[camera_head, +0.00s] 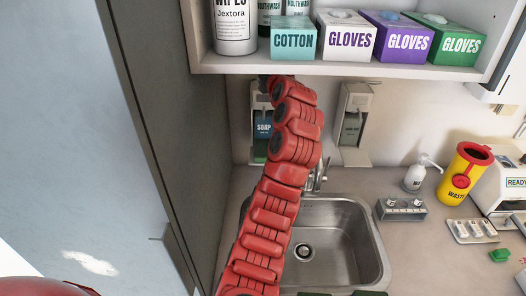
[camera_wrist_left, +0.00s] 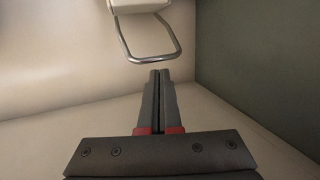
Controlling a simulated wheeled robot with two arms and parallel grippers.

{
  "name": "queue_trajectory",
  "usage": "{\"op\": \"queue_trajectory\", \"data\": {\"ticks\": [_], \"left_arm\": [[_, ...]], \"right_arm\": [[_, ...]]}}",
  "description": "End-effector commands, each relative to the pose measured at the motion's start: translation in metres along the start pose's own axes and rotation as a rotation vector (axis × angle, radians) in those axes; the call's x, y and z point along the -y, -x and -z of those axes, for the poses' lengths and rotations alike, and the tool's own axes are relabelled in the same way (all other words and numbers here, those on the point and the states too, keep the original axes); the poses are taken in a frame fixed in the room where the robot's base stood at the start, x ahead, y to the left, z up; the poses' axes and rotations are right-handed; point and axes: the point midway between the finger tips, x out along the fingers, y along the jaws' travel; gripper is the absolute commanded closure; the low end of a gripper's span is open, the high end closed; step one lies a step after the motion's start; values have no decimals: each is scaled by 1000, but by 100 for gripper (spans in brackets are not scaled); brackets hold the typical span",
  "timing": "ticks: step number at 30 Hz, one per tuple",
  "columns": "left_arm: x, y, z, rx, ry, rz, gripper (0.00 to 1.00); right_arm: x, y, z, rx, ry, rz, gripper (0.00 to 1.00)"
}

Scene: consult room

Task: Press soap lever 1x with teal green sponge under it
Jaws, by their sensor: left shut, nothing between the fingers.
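The soap dispenser (camera_head: 263,128), with a label reading SOAP, hangs on the wall behind the sink, partly hidden by my left arm. In the left wrist view its bent metal lever (camera_wrist_left: 180,47) hangs from a pale housing. My left gripper (camera_wrist_left: 159,73) is shut and empty, its tips just below the lever loop in that picture; I cannot tell whether they touch. In the head view the arm hides the gripper. No sponge shows under the soap dispenser. My right gripper does not show.
A second dispenser (camera_head: 353,125) hangs to the right. A shelf (camera_head: 330,69) with boxes and bottles overhangs both. The sink (camera_head: 345,245) lies below. A pump bottle (camera_head: 415,174), yellow waste bin (camera_head: 463,173) and small trays stand right. A tall grey panel (camera_head: 165,110) is close on the left.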

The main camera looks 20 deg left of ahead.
Motion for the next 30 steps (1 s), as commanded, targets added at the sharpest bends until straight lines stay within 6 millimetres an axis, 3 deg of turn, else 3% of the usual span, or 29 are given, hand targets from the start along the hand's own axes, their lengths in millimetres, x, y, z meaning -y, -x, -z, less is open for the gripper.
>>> {"op": "queue_trajectory", "data": {"ticks": [30], "left_arm": [[0, -5, -40, 2, -1, 0, 100]], "right_arm": [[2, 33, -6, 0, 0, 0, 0]]}}
